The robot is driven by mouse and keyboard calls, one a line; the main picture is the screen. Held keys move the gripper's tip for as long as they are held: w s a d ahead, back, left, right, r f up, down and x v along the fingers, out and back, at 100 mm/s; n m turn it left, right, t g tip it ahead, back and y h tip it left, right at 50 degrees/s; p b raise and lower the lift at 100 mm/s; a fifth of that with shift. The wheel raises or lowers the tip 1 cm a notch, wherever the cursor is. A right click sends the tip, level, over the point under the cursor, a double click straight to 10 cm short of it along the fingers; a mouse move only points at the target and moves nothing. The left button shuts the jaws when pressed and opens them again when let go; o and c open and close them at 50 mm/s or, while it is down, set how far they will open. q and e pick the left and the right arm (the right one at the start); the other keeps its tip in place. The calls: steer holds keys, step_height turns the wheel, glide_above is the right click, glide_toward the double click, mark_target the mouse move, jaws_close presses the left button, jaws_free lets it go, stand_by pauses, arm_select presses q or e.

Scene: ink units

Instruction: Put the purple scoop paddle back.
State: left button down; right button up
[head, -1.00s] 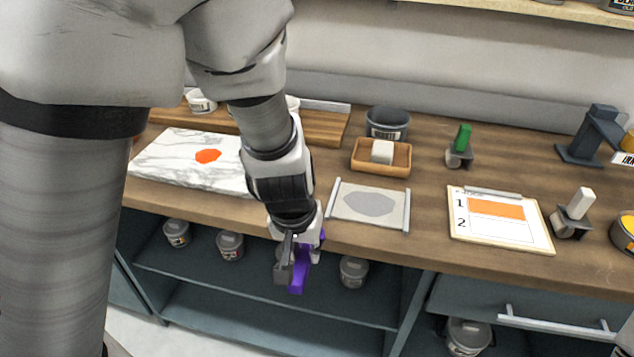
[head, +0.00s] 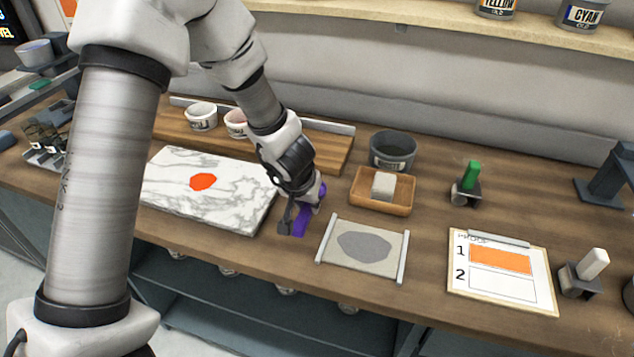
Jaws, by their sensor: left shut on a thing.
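The purple scoop paddle (head: 302,221) is in my left gripper (head: 296,217), which is shut on it. The gripper holds it over the worktop, between the marble slab and the grey mat. My gripper hides part of the paddle. Two small holders stand on the right side of the worktop: one holds a green-handled tool (head: 470,176), the other a white-handled tool (head: 594,263). I cannot make out an empty holder for the purple paddle. My right gripper is not in view.
A marble slab (head: 160,193) with an orange ink blob (head: 203,181) lies left of the gripper. To the right are a grey mat (head: 388,262), a wooden tray (head: 362,197) with a white block, a dark tub (head: 392,153) and a clipboard (head: 457,280). Open shelves lie below.

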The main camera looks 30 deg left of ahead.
mark_target(306, 205)
arm_select(q)
steer(key=shift+w+a+r+p, duration=0.15)
steer(key=shift+w+a+p, duration=0.25)
steer(key=shift+w+a, duration=0.35)
steer(key=f+b, duration=0.3)
steer(key=f, duration=0.1)
steer(key=shift+w+a+f+b, duration=0.1)
steer(key=shift+w+f+b, duration=0.1)
steer(key=shift+b, duration=0.15)
steer(key=shift+r, duration=0.2)
steer(key=c, duration=1)
jaws_free()
steer(key=shift+f, duration=0.1)
steer(key=shift+r+p, duration=0.3)
steer(key=shift+p, duration=0.05)
steer(key=p+v, duration=0.6)
steer(key=v, duration=0.5)
steer(key=shift+s+r, duration=0.3)
steer(key=shift+r, duration=0.05)
